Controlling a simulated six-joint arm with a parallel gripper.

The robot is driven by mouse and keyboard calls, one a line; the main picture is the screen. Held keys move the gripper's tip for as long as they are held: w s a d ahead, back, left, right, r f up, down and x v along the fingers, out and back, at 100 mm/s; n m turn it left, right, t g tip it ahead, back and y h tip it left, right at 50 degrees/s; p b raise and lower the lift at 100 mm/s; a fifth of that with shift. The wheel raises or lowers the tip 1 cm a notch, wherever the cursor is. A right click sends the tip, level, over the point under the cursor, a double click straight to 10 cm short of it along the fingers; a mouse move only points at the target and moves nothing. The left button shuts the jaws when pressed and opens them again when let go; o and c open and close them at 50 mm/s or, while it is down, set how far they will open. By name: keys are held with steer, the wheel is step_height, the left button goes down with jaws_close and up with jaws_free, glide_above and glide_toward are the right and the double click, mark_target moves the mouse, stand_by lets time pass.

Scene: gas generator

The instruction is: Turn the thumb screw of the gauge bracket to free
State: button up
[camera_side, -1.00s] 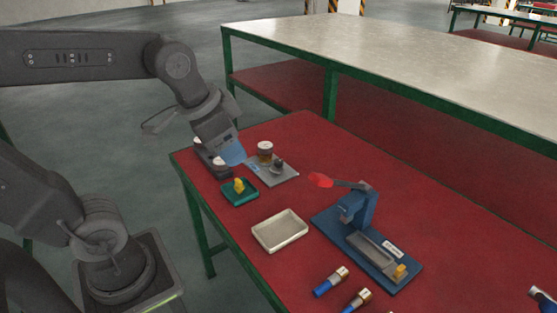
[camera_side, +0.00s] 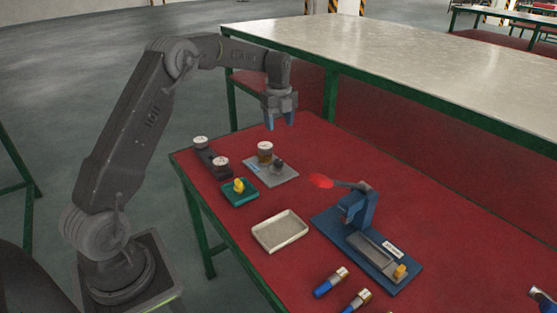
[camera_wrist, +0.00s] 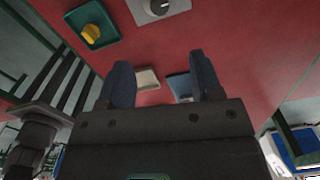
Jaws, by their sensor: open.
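The gauge bracket appears to be the grey plate (camera_side: 286,178) at the table's far end, with a white-topped brownish gauge (camera_side: 265,151) at its back. A dark knob, seemingly the thumb screw (camera_side: 277,166), stands on the plate. In the wrist view this dark knob (camera_wrist: 158,6) shows at the top edge with a light mark on it; the gauge is out of view there. My gripper (camera_side: 280,121) is open and empty, pointing down above and behind the plate, clear of the screw. Its blue fingers (camera_wrist: 163,82) are spread wide in the wrist view.
A dark holder (camera_side: 208,157) with two white-topped gauges and a green tray (camera_side: 235,199) with a yellow piece lie left of the plate. An empty beige tray (camera_side: 280,232) and a blue press (camera_side: 362,207) with a red-ended lever stand nearer. Red tabletop lies between.

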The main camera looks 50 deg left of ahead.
mark_target(278, 161)
steer(key=f, duration=1.4)
steer(key=shift+w+a+f, duration=0.1)
steer(key=shift+a+f, duration=0.2)
steer(key=c, duration=0.9)
